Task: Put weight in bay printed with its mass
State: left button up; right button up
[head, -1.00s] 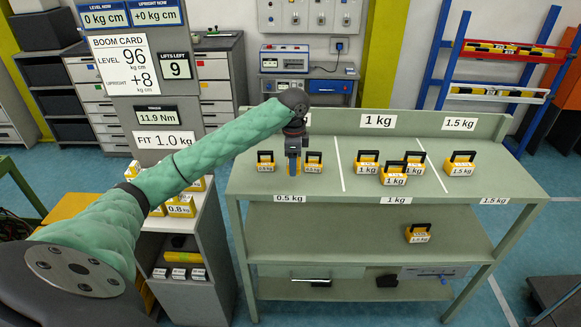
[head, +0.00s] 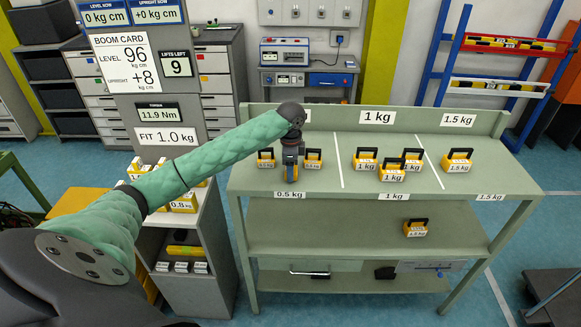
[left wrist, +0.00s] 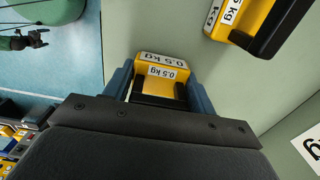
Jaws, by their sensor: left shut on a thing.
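My left gripper (head: 290,182) is over the left bay of the green bench, near its front edge. In the left wrist view it is shut on a yellow weight printed 0.5 kg (left wrist: 162,68) with a black handle. The head view hides most of this weight behind the gripper; I cannot tell whether it touches the bench. Small yellow weights stand on either side, left (head: 265,159) and right (head: 313,157). The bay's front label (head: 289,195) reads 0.5 kg. The middle bay's label (head: 393,197) reads 1 kg, the right bay's (head: 491,197) 1.5 kg. My right gripper is not in view.
Several 1 kg weights (head: 393,175) stand in the middle bay and one 1.5 kg weight (head: 458,167) in the right bay. Another weight (head: 416,231) is on the lower shelf. A side cabinet (head: 205,235) holds more weights. The sign (head: 168,136) reads FIT 1.0 kg.

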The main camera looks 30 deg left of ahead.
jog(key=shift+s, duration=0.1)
pick_arm(q)
jog(key=o, duration=1.3)
jog(key=shift+f, duration=0.1)
jog(key=shift+o, duration=0.2)
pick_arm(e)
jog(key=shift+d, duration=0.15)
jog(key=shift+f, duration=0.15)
pick_arm(q)
jog(key=shift+r, duration=0.4)
notch_tip(320, 180, up, 4)
jog(key=b, duration=0.2)
jog(key=shift+b, duration=0.3)
notch_tip(320, 180, up, 6)
jog(key=shift+f+b, duration=0.15)
jog(key=shift+b, duration=0.65)
jog(key=shift+r, duration=0.9)
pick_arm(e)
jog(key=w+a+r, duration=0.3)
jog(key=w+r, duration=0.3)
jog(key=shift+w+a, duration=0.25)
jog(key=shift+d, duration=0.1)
